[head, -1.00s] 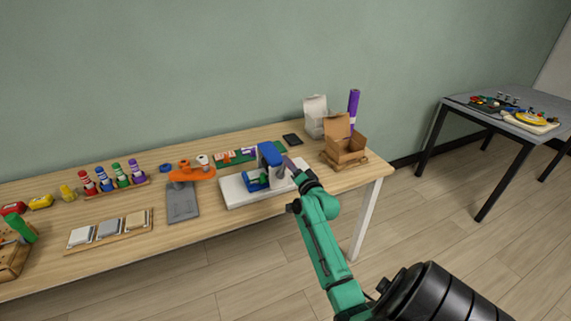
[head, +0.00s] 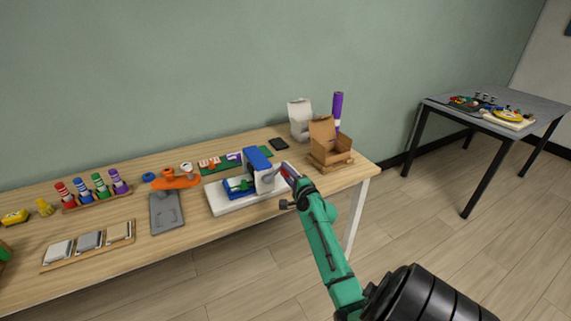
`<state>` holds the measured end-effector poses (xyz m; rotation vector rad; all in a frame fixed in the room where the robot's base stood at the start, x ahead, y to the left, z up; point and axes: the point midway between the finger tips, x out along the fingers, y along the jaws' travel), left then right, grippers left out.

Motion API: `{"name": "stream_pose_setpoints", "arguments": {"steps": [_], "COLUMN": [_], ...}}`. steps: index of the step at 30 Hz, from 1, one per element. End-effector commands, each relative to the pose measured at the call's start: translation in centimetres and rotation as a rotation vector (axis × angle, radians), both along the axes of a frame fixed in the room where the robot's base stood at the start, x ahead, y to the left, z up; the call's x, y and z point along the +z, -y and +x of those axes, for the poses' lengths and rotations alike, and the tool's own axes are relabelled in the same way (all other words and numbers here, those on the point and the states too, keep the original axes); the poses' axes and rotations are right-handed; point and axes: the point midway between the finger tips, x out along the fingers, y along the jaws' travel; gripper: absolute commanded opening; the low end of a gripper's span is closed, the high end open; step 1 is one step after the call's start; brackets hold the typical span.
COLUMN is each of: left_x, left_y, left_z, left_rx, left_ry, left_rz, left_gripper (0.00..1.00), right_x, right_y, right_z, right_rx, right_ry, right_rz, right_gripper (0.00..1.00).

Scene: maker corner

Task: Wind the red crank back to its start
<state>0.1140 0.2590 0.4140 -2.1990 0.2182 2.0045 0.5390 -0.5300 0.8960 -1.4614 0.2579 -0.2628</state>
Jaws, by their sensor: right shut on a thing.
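A blue and white machine (head: 257,158) with a green part in it stands on a white base plate (head: 222,204) near the table's front right. My right gripper (head: 286,171) is at the machine's right side, its arm reaching up from the lower right. It is shut on the red crank (head: 289,171), of which only a small red patch shows between the fingers. The rest of the crank is hidden by the gripper. My left gripper is out of view.
An open cardboard box (head: 333,148) stands close to the right of my right gripper, with a white bag (head: 299,118) and a purple roll (head: 337,108) behind it. An orange stand (head: 176,182) is to the left. A grey table (head: 500,104) stands apart at right.

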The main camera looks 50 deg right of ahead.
Motion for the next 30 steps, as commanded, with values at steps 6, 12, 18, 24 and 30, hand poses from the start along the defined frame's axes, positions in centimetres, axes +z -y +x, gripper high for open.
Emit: {"name": "stream_pose_setpoints", "arguments": {"steps": [6, 12, 18, 24, 30], "left_x": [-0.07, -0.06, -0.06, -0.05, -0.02], "left_y": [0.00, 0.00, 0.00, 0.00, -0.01], "left_z": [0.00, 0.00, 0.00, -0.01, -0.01], "left_rx": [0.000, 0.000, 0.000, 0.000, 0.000], "left_ry": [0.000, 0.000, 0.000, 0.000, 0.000], "left_rz": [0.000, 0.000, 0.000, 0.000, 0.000], "left_gripper": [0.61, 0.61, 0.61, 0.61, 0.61], "right_x": [-0.39, -0.32, -0.20, -0.09, -0.08], "right_y": [-0.36, -0.36, -0.29, -0.12, -0.34], "right_z": [0.15, 0.18, 0.16, 0.08, -0.72], "right_rx": [0.010, 0.010, 0.008, 0.005, 0.003], "right_ry": [0.001, 0.002, 0.004, 0.005, 0.006], "right_rz": [0.023, 0.023, 0.020, 0.017, 0.016], "right_gripper": [0.00, 0.00, 0.62, 0.62, 0.62]}}
